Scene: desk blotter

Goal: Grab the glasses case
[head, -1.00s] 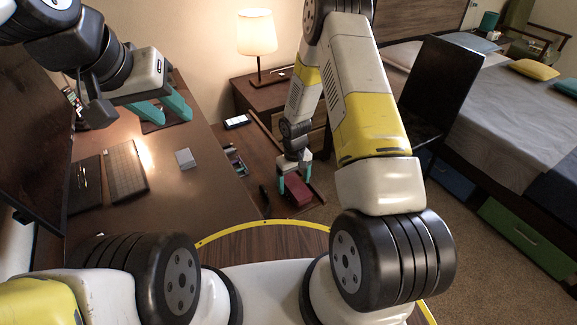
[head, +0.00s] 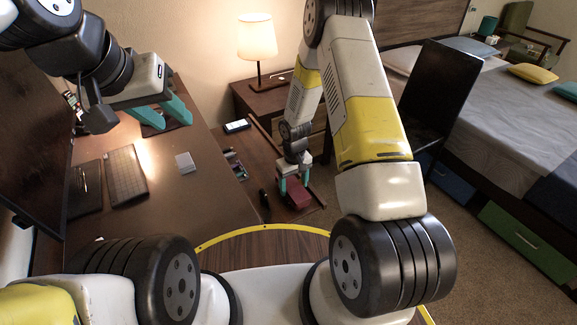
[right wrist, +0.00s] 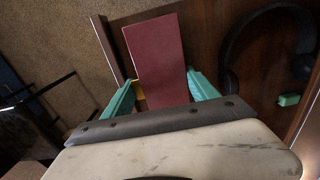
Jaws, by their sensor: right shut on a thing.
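The glasses case, a dark red box (head: 299,197), is low at the middle of the head view, beside the desk. My right gripper (head: 295,184) reaches down and is shut on it, one teal finger on each side. In the right wrist view the case (right wrist: 156,50) sticks out beyond the fingers of the right gripper (right wrist: 162,92). A small yellow patch shows near the left finger. My left gripper (head: 166,110) is above the far part of the desk, its teal fingers apart with nothing seen between them.
Black headphones (right wrist: 232,62) and a small green item (right wrist: 289,100) lie on wood beside the case. The desk (head: 185,210) carries a keyboard (head: 126,176) and a pale block (head: 185,163). A lamp (head: 257,40) stands on the nightstand behind; a black chair panel (head: 440,100) is to the right.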

